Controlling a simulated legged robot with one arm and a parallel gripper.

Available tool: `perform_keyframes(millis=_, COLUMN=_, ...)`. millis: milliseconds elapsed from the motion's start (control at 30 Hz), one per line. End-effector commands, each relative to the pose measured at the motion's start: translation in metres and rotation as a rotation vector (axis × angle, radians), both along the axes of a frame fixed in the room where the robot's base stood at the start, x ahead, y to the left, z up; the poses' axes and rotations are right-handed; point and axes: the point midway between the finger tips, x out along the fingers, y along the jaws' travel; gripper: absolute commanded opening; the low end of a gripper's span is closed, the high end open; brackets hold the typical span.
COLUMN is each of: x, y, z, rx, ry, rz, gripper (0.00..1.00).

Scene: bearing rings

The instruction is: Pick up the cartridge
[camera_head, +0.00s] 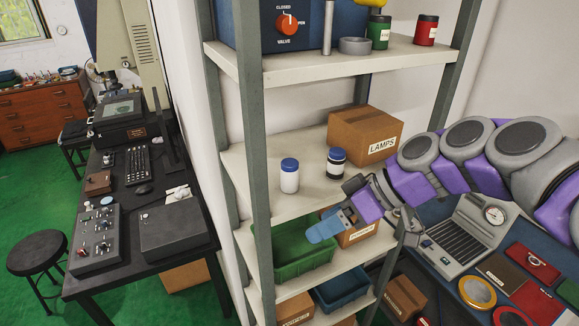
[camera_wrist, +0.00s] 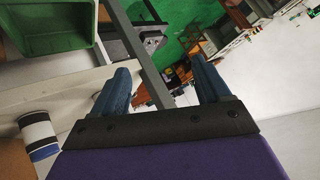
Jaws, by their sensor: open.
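No object in view is labelled as a cartridge, and I cannot tell which one it is. Two small upright containers stand on the middle shelf: a white one with a blue lid (camera_head: 289,176) and a dark one with a white band (camera_head: 336,163). A banded white and dark cylinder (camera_wrist: 38,135) shows at the left of the wrist view, outside my fingers. My gripper (camera_head: 323,231) is at the shelf's front edge, below and in front of the containers. In the wrist view its blue fingers (camera_wrist: 163,75) are apart with nothing held between them.
A shelf post (camera_wrist: 140,55) passes behind my fingers. A green bin (camera_head: 303,248) and a blue bin (camera_head: 342,287) sit lower on the rack. A LAMPS box (camera_head: 366,136) stands behind the containers. A bench with a grey case (camera_head: 466,245) is at right.

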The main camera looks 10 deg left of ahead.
Motion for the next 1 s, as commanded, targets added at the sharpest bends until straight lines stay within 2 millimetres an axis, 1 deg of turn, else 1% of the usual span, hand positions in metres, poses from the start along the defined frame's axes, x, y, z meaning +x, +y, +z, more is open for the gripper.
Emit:
perform_keyframes(millis=33, x=0.025, y=-0.001, z=0.014, rx=0.068, ry=-0.048, rz=0.022, gripper=0.76)
perform_keyframes(millis=100, x=0.055, y=-0.007, z=0.027, rx=0.152, ry=-0.135, rz=0.052, gripper=0.76)
perform_keyframes(millis=200, x=0.094, y=-0.020, z=0.038, rx=0.241, ry=-0.254, rz=0.068, gripper=0.76)
perform_keyframes(millis=300, x=0.122, y=-0.036, z=0.041, rx=0.295, ry=-0.348, rz=0.068, gripper=0.76)
perform_keyframes(millis=400, x=0.140, y=-0.048, z=0.042, rx=0.320, ry=-0.413, rz=0.062, gripper=0.76)
perform_keyframes(millis=500, x=0.147, y=-0.051, z=0.040, rx=0.330, ry=-0.442, rz=0.062, gripper=0.76)
perform_keyframes(millis=567, x=0.149, y=-0.048, z=0.038, rx=0.333, ry=-0.446, rz=0.063, gripper=0.76)
perform_keyframes(millis=667, x=0.150, y=-0.034, z=0.032, rx=0.333, ry=-0.445, rz=0.065, gripper=0.76)
perform_keyframes(millis=1000, x=0.160, y=0.028, z=0.007, rx=0.333, ry=-0.444, rz=0.066, gripper=0.76)
